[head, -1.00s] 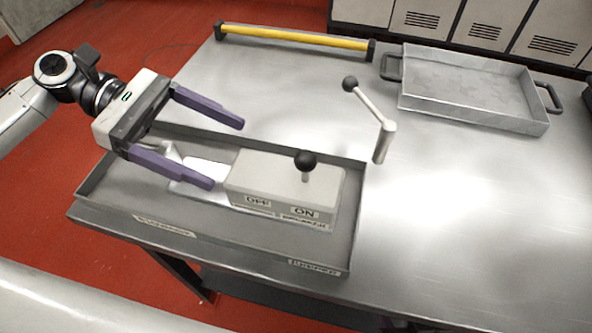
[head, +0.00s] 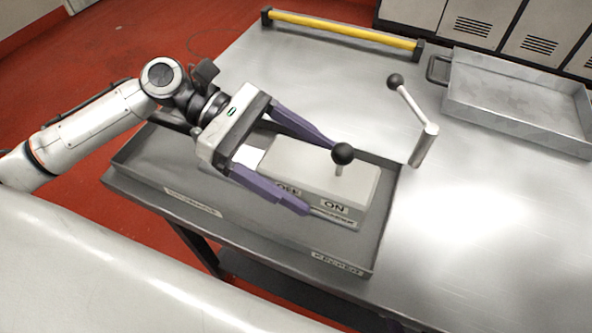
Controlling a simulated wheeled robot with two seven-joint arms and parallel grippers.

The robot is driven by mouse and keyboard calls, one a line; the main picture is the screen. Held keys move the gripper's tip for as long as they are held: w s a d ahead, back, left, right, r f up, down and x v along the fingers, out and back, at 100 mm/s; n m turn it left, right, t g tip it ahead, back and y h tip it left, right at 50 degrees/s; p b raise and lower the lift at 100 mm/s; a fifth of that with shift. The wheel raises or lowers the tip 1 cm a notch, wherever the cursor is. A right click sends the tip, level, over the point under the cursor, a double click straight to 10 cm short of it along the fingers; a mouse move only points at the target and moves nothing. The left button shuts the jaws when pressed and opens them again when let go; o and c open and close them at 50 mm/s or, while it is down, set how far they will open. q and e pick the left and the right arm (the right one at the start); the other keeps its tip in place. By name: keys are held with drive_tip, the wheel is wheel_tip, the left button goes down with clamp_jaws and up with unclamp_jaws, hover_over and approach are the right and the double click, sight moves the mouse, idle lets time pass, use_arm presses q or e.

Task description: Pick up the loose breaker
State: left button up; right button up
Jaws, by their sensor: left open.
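The loose breaker (head: 310,170) is a pale grey box with a black-knobbed lever and OFF and ON labels. It lies in a shallow grey tray (head: 383,235) on the left part of the metal table. My left gripper (head: 322,178) is open, with one purple finger along the breaker's far side and the other along its near side. The near finger hides part of the OFF label. I cannot tell whether the fingers touch the breaker. My right gripper is not in view.
A loose crank handle (head: 420,135) with a black knob is just right of the tray. A yellow bar (head: 340,32) runs along the table's back edge. An empty metal tray (head: 515,95) with handles is at the back right. The table's right front is clear.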

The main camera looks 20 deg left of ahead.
use_arm(q)
drive_tip(key=c, duration=1.8)
drive_tip(key=shift+r, duration=0.2)
drive_tip(key=shift+c, duration=0.5)
